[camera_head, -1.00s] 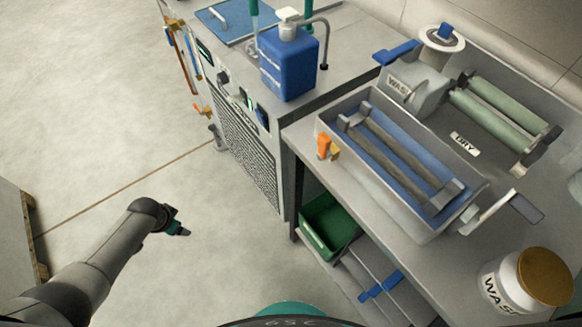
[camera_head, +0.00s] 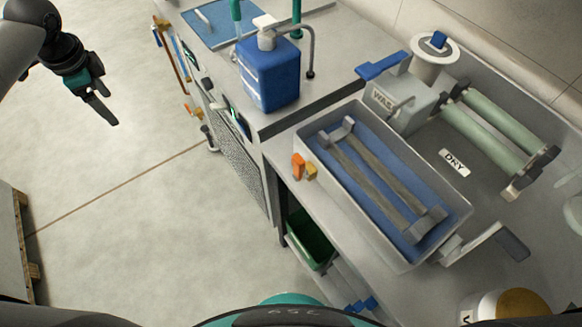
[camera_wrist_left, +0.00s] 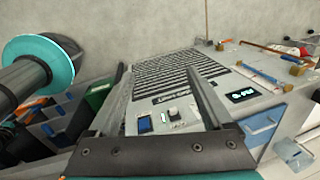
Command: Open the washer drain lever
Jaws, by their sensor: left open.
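A small orange lever (camera_head: 298,166) with a yellow-orange part (camera_head: 311,173) sticks out at the near left wall of a grey wash tray (camera_head: 372,237) in the head view. The tray has a blue inside and two long grey bars. My left gripper (camera_head: 107,107) is at the upper left of the head view, over open floor, well apart from the lever. It is open and empty. In the left wrist view its two fingers (camera_wrist_left: 160,98) stand apart with a vented cabinet front beyond them. My right gripper is not in view.
A blue bottle (camera_head: 268,80) stands on the cabinet top left of the tray. A roller unit (camera_head: 489,130) stands behind the tray. A white jar with a gold lid (camera_head: 520,303) is at bottom right. The floor (camera_head: 130,180) is clear.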

